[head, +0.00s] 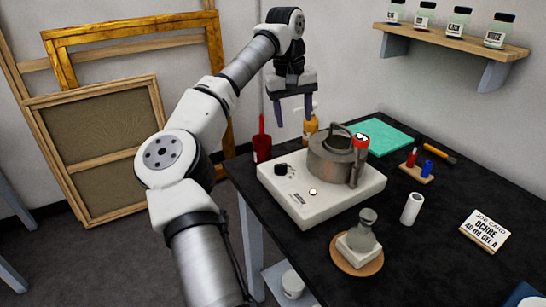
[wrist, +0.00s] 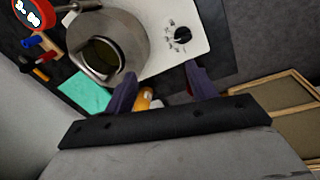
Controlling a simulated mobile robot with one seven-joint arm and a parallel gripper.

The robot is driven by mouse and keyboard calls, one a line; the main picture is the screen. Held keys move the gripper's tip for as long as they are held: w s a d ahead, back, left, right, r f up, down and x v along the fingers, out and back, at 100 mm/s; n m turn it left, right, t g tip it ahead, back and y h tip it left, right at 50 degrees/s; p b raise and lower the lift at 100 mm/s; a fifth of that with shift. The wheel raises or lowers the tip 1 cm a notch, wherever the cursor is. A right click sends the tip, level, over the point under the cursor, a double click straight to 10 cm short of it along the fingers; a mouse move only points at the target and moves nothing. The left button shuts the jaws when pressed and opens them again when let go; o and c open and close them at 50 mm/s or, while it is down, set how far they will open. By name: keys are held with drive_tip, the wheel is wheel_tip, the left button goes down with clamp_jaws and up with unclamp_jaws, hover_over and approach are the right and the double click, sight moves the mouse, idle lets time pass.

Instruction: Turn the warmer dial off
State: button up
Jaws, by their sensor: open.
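The warmer (head: 322,207) is a white box on the black table, with a grey metal pot (head: 330,158) on it. Its black dial (head: 281,169) is at the left of its top. In the wrist view the dial (wrist: 182,35) shows on the white top (wrist: 165,62), with small marks around it; I cannot read its setting. A small lit lamp (head: 313,192) glows near the warmer's front edge. My gripper (head: 294,113) is open and empty, pointing down above and behind the dial, apart from it. Its fingertips (wrist: 160,80) show in the wrist view.
A red bottle (head: 262,140) and an orange bottle (head: 310,126) stand behind the warmer. A flask on a block (head: 358,240), a white cylinder (head: 411,208) and a job card (head: 485,230) are at the front and right. A round red-and-white thing (head: 361,141) is by the pot.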

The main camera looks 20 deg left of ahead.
sight(281, 165)
drive_tip(key=shift+g+y, duration=0.4)
drive_tip(key=shift+y, duration=0.1)
drive_tip(key=f, duration=0.4)
drive_tip(key=s+a+f+p, duration=0.1)
drive_tip(key=f, duration=0.4)
drive_tip(key=a+f+p, duration=0.1)
drive_tip(key=f, duration=0.4)
drive_tip(key=shift+s+a, duration=0.2)
drive_tip(key=shift+s, duration=0.05)
drive_tip(key=c, duration=1)
drive_tip(key=shift+n, duration=0.3)
